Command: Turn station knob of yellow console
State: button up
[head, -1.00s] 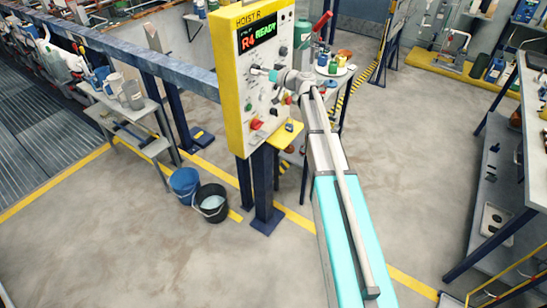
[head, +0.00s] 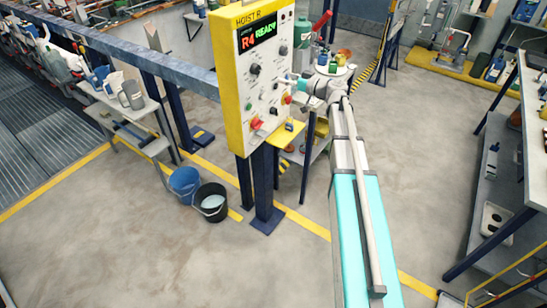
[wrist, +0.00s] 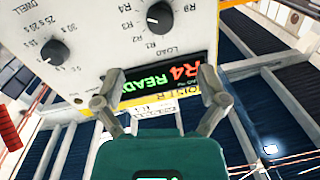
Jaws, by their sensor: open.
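The yellow console (head: 236,115) stands on a dark post in the head view, with a white panel and a display (head: 256,38) reading R4 READY. The station knob (head: 255,70) is a dark round knob below the display. My gripper (head: 291,77) is at the panel's right side, apart from the station knob. In the wrist view my gripper (wrist: 161,76) is open and empty, its fingers spread across the display.
A dwell knob (wrist: 55,51) is left of the station knob in the wrist view. A red knob (head: 256,124) and other controls sit lower on the panel. A yellow shelf (head: 284,137) juts out below. Buckets (head: 211,203) stand on the floor left of the post.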

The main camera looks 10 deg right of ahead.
jog(key=s+a+f+m+g+h+b, duration=0.1)
jog(key=s+f+b, duration=0.4)
jog(key=f, duration=0.6)
jog(key=s+a+f+m+g+h+b, duration=0.1)
jog(key=s+a+f+g+h+b, duration=0.2)
jog(key=s+f, duration=0.7)
jog(key=a+f+g+b, duration=0.1)
jog(key=a+g+b, duration=0.1)
jog(key=a+g, duration=0.1)
jog(key=shift+s+a+f+g+h+b, duration=0.2)
jog(key=shift+f+g+h+b, duration=0.1)
jog(key=shift+f+h, duration=0.1)
jog(key=s+d+f+m+g+h, duration=0.1)
jog(key=s+f+m+g+h, duration=0.1)
jog(key=s, duration=0.6)
jog(key=s+d+f+m+g+h, duration=0.2)
jog(key=s+f+m+h, duration=0.1)
jog(key=s+h, duration=0.3)
jog(key=s+f, duration=0.1)
jog(key=s, duration=0.1)
jog(key=shift+s+d+m+h, duration=0.3)
jog(key=shift+s+h, duration=0.1)
dwell(1.5)
